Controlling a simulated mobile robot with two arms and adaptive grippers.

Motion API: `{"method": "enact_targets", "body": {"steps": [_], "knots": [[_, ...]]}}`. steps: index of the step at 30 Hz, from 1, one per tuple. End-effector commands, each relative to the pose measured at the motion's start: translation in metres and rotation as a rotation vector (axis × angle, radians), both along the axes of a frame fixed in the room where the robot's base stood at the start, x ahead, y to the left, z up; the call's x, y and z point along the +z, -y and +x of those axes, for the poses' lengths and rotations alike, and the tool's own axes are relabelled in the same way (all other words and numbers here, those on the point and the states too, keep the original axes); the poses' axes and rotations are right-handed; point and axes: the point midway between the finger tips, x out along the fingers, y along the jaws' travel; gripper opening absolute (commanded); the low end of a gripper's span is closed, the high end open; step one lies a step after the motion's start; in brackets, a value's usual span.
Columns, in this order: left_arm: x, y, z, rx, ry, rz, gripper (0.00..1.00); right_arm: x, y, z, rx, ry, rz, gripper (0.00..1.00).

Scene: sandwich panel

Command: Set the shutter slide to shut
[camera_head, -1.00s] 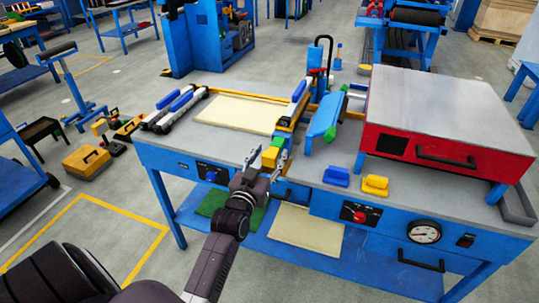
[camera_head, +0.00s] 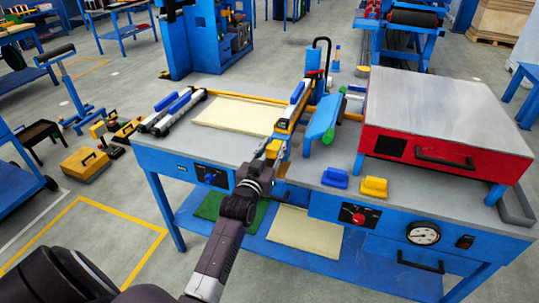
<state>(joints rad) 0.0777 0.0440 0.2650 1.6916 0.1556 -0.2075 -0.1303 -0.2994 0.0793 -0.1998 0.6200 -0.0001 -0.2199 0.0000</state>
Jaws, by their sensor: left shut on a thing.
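My left gripper (camera_head: 268,166) is at the near edge of the blue workbench, at the near end of a yellow and blue rail (camera_head: 292,108). It is shut on a small yellow block (camera_head: 274,147) at that end, and its fingers hide part of the block. I cannot tell for sure which part is the shutter slide or how it is set. My right gripper is not in view.
The workbench (camera_head: 235,85) carries a cream sheet (camera_head: 232,115), white and blue rollers (camera_head: 172,112) and a blue angled piece (camera_head: 321,118). A red box with a grey lid (camera_head: 445,112) stands right. Two small blocks, blue (camera_head: 335,177) and yellow (camera_head: 373,187), lie in front.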

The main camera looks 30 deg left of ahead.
Motion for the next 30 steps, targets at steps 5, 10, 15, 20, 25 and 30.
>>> {"method": "enact_targets", "body": {"steps": [5, 10, 15, 20, 25, 30], "knots": [[0.0, -0.001, 0.007, 0.0, -0.001, -0.001, 0.0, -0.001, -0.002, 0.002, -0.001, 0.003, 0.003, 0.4], [0.001, -0.002, 0.007, 0.0, 0.001, -0.001, 0.0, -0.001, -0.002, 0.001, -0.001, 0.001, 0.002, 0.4], [0.001, -0.002, 0.007, 0.0, 0.002, 0.0, 0.45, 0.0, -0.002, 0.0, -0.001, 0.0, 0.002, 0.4], [0.0, -0.002, 0.006, 0.0, 0.0, 0.0, 0.49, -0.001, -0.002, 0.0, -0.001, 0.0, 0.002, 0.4], [-0.001, -0.001, 0.005, 0.0, -0.001, 0.0, 0.49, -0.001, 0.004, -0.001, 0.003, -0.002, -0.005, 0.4], [-0.002, 0.002, -0.007, 0.0, -0.003, -0.001, 0.49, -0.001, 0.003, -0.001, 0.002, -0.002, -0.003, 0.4]]}}
